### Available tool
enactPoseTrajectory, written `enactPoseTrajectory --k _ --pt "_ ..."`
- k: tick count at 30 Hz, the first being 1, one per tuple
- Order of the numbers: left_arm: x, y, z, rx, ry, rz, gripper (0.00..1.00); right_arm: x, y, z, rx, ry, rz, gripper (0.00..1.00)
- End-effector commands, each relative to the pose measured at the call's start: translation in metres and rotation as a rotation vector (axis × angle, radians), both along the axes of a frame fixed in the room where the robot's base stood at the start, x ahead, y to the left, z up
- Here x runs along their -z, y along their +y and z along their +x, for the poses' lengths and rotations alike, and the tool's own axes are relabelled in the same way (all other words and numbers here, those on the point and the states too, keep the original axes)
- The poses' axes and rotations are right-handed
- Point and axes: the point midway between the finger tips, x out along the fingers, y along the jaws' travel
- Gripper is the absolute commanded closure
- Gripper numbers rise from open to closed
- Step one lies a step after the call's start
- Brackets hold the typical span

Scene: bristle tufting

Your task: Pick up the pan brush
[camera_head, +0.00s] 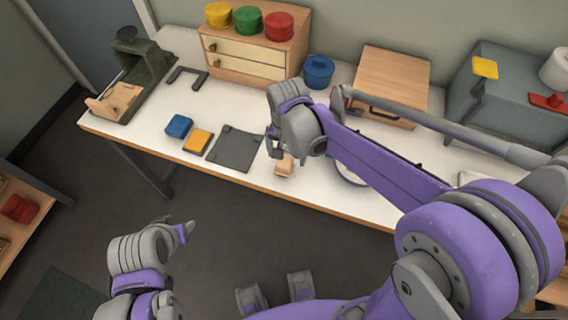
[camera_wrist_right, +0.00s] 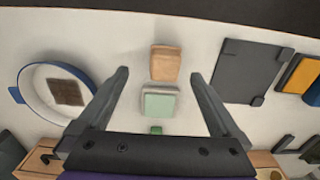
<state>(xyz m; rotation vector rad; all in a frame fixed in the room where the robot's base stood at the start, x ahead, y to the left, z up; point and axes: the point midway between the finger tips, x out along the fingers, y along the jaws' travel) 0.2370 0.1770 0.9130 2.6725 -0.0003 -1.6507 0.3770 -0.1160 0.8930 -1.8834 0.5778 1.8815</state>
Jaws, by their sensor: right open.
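A small tan wooden block (camera_wrist_right: 165,62) and a mint-green block (camera_wrist_right: 159,103) lie close together between my right fingers in the right wrist view. They may be parts of the pan brush; I cannot tell for sure. In the head view the tan block (camera_head: 284,167) sits near the table's front edge, just below my right gripper (camera_head: 279,149). In the right wrist view my right gripper (camera_wrist_right: 160,74) is open, one finger on each side of the blocks, and grips nothing. My left gripper (camera_head: 186,231) is off the table at the lower left; its jaws are unclear.
A dark grey plate (camera_head: 235,148) lies left of the blocks, beside yellow (camera_head: 198,140) and blue (camera_head: 179,125) blocks. A round white dish (camera_wrist_right: 50,95) with a brown square lies on the other side, largely behind my arm in the head view. A drawer unit (camera_head: 245,65) stands behind.

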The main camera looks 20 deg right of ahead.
Motion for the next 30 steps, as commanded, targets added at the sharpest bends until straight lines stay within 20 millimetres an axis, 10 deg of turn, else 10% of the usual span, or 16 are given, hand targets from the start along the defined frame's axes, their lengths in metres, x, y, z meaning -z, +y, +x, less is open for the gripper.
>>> enactPoseTrajectory --k 25,30 --pt "0.004 0.000 -0.001 0.000 0.002 0.000 0.50 0.066 0.005 0.006 -0.001 -0.001 0.000 0.00" --pt "0.004 0.000 -0.001 0.000 0.002 0.000 0.50 0.066 0.005 0.006 -0.001 -0.001 0.000 0.31"
